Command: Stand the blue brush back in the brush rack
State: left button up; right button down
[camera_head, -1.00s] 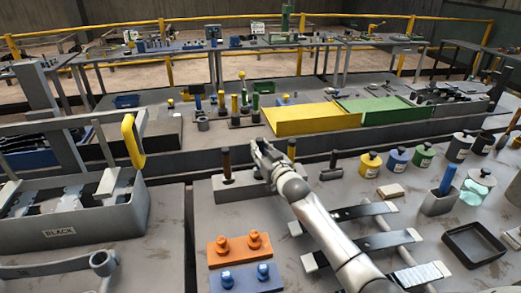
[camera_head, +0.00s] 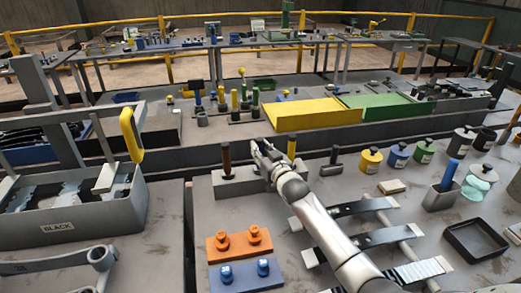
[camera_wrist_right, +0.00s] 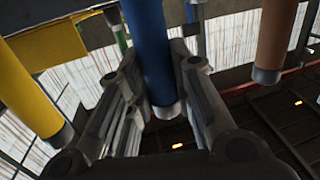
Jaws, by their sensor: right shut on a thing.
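The brush rack (camera_head: 237,187) is a grey block on the near bench, left of centre. A brown-handled brush (camera_head: 226,158) stands at its left end and a yellow-handled brush (camera_head: 291,147) at its right end. My right gripper (camera_head: 262,155) is between them, over the rack. In the right wrist view it is shut on the blue brush (camera_wrist_right: 148,45), with the yellow handle (camera_wrist_right: 30,88) and brown handle (camera_wrist_right: 273,40) on either side. The blue brush's lower part and the slot are hidden in the head view, so I cannot tell how it is seated. My left gripper is not in view.
Orange (camera_head: 239,242) and blue (camera_head: 245,276) peg blocks lie in front of the rack. Several lidded jars (camera_head: 397,156), a grey holder (camera_head: 441,196) with a blue handle and a dark tray (camera_head: 476,240) are at right. The bin labelled BLACK (camera_head: 90,225) is at left.

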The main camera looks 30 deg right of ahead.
aim_at(261, 140)
jog(key=shift+f, duration=0.1)
jog(key=c, duration=0.7)
grip_release()
jog(key=shift+r+p, duration=3.2)
jog(key=shift+r, duration=0.35)
